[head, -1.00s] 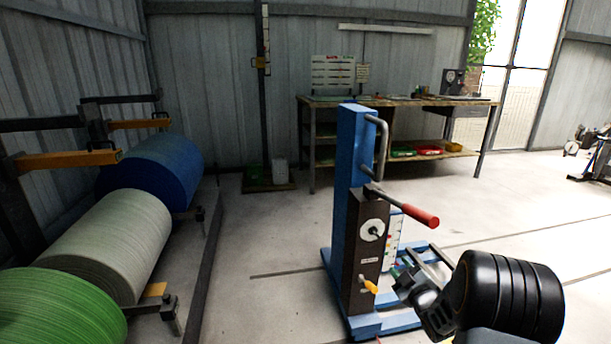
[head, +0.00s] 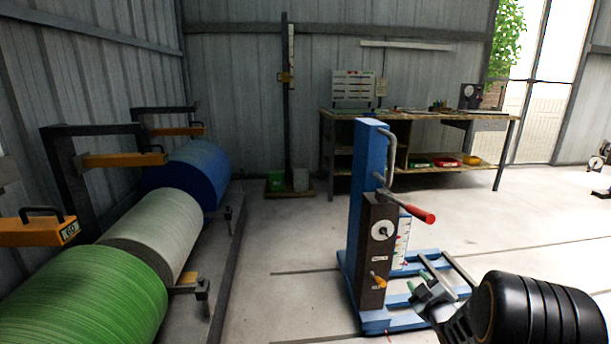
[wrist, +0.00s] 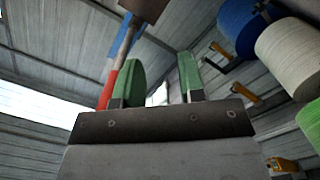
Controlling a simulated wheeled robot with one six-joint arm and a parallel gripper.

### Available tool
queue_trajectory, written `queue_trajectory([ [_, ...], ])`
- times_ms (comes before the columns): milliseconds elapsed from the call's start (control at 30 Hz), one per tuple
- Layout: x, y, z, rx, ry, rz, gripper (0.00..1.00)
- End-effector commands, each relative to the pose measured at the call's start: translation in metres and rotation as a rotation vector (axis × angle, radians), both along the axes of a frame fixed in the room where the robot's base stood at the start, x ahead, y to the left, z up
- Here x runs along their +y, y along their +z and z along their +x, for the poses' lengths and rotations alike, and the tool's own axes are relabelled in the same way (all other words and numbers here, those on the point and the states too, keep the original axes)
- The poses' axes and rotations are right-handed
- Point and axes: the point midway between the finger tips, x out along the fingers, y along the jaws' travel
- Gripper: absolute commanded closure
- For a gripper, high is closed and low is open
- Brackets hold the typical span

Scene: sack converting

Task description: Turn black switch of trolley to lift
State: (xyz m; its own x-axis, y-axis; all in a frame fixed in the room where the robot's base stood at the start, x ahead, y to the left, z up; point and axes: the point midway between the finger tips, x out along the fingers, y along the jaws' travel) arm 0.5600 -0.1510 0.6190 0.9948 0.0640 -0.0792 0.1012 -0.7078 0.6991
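The trolley (head: 367,190) is a blue upright frame with low blue legs, standing on the floor right of centre. Its dark panel carries a round white dial with a small black switch (head: 382,231) at its centre; the exact switch angle is too small to read. Below is a yellow-orange lever (head: 377,280). A red-gripped crank handle (head: 421,214) sticks out to the right above the panel. My gripper (head: 420,278) is right of the panel, apart from it and lower than the dial. In the wrist view, my gripper (wrist: 161,78) has its green fingers apart with nothing between them.
Large green (head: 90,300), white (head: 155,232) and blue (head: 195,172) rolls lie on a rack at left, with yellow-orange arms above. A workbench (head: 420,114) stands along the back wall. The floor between rack and trolley is clear.

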Motion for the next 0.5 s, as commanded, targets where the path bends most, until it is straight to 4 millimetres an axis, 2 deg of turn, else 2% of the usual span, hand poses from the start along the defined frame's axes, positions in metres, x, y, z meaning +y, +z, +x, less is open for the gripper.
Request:
queue_trajectory([
  [33,0.002,0.017,0.0,0.016,-0.01,0.004,0.64],
  [167,0.006,0.042,-0.002,0.07,-0.044,0.02,0.64],
  [367,0.018,0.099,-0.011,0.188,-0.12,0.068,0.64],
  [467,0.027,0.14,-0.021,0.268,-0.173,0.109,0.64],
  [500,0.032,0.16,-0.028,0.308,-0.2,0.132,0.64],
])
